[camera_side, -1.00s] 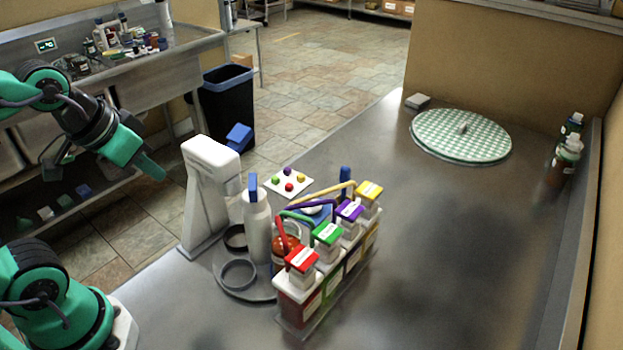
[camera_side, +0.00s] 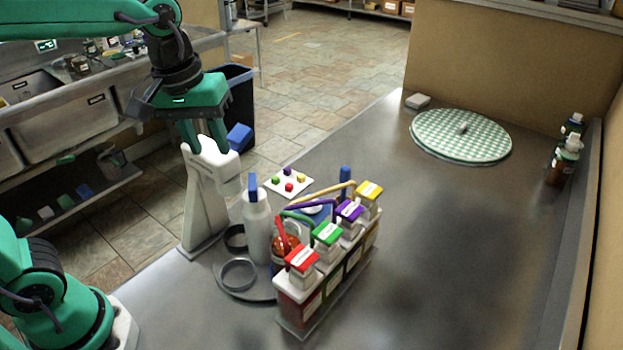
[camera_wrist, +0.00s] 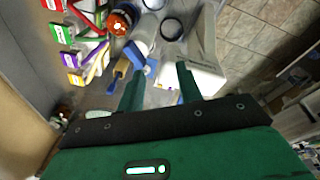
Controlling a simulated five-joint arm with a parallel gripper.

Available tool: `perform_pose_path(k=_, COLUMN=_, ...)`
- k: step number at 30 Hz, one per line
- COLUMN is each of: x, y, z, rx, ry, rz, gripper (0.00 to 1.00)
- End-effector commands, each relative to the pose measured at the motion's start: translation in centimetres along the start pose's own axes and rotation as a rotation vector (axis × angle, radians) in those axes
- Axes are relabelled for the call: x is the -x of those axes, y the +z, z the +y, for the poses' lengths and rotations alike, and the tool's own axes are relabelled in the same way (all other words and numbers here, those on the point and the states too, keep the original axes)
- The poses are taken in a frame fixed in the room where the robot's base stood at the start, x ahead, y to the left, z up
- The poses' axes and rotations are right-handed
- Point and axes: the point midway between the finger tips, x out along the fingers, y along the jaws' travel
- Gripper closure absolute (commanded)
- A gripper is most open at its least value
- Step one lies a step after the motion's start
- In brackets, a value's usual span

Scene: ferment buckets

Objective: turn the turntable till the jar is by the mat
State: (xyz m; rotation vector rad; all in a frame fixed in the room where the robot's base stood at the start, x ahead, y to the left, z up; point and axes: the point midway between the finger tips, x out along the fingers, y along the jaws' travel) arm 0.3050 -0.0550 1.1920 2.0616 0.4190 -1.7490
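A grey round turntable (camera_side: 250,290) sits low on the steel bench, partly hidden by the things on and around it. On it are dark rings (camera_side: 238,274), a white bottle (camera_side: 257,230) with a blue top, and an orange-red jar (camera_side: 284,250), partly hidden behind the rack. The jar also shows in the wrist view (camera_wrist: 120,22). A blue mat-like patch (camera_side: 318,216) lies behind the rack, mostly covered; I cannot tell if it is the mat. My gripper (camera_side: 207,148) is open and empty, above the white stand's top. Its spread fingers show in the wrist view (camera_wrist: 162,70).
A tall white stand (camera_side: 205,200) stands left of the turntable. A rack (camera_side: 325,305) of colour-lidded containers stands right. A white board (camera_side: 289,180) with coloured knobs lies behind. A green-checked disc (camera_side: 455,147) and brown bottles (camera_side: 562,165) are far right. The right-middle bench is clear.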

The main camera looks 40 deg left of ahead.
Motion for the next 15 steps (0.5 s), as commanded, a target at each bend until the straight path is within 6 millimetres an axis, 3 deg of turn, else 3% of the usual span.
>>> perform_pose_path(k=6, x=-0.8, y=-1.1, z=3.6, rx=0.157, ry=-0.069, rz=-0.078, gripper=0.65)
perform_pose_path(k=15, x=-1.4, y=-1.6, z=5.9, rx=0.274, ry=-0.127, rz=-0.118, gripper=0.65)
